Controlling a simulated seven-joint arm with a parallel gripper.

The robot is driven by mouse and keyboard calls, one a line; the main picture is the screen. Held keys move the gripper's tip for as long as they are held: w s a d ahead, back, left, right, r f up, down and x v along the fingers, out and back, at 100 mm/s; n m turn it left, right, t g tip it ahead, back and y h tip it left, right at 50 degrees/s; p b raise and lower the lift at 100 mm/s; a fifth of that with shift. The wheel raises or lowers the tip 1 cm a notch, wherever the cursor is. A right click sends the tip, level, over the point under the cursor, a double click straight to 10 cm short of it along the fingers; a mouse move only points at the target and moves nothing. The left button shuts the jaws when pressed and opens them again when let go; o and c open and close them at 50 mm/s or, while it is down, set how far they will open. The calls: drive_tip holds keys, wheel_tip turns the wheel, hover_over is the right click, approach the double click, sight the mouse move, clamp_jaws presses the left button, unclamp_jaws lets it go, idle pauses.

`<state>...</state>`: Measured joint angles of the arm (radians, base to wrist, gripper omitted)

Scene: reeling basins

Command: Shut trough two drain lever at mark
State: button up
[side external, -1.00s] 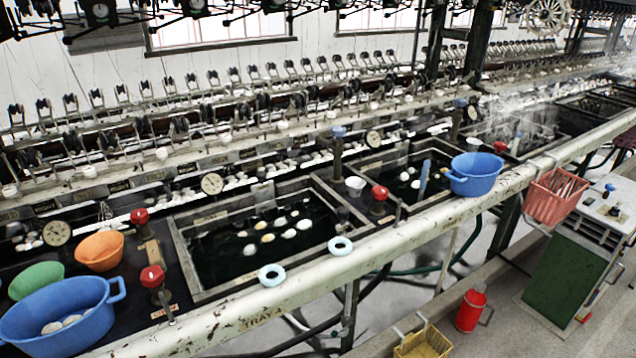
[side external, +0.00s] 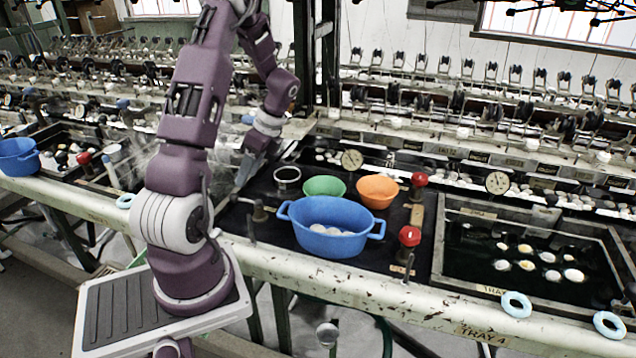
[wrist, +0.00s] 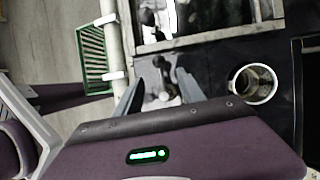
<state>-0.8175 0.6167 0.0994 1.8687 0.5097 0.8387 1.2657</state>
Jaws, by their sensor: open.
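My gripper (wrist: 158,90) is open in the wrist view, its two grey fingers apart and pointing toward the trough edge. A small dark lever-like fitting with a pale end (wrist: 161,68) shows between the fingers, and I cannot tell whether they touch it. In the side view my gripper (side external: 246,172) hangs low over the dark deck, left of the metal cup. A small drain lever (side external: 258,212) with a brownish knob stands near the front rail, just below my gripper. I cannot read its mark or its trough number.
A metal cup (side external: 287,174), green bowl (side external: 324,186), orange bowl (side external: 378,191) and blue basin (side external: 332,244) crowd the deck to the right. Red-knobbed levers (side external: 409,236) stand beyond. A trough (side external: 440,262) labelled tray 4 is at right. A green crate (wrist: 92,52) hangs outside the rail.

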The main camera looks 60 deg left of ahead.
sight(235, 194)
drive_tip(key=shift+s+d+n+t+y, duration=0.1)
drive_tip(key=shift+s+n+t+y, duration=0.2)
drive_tip(key=shift+s+n+y, duration=0.4)
drive_tip(key=shift+n+t+y, duration=0.4)
drive_tip(key=shift+n+t, duration=0.2)
drive_tip(key=x, duration=0.4)
drive_tip(key=d+x, duration=0.1)
drive_tip(key=x, duration=0.2)
drive_tip(key=shift+s+f, duration=0.1)
drive_tip(key=shift+s, duration=0.3)
clamp_jaws()
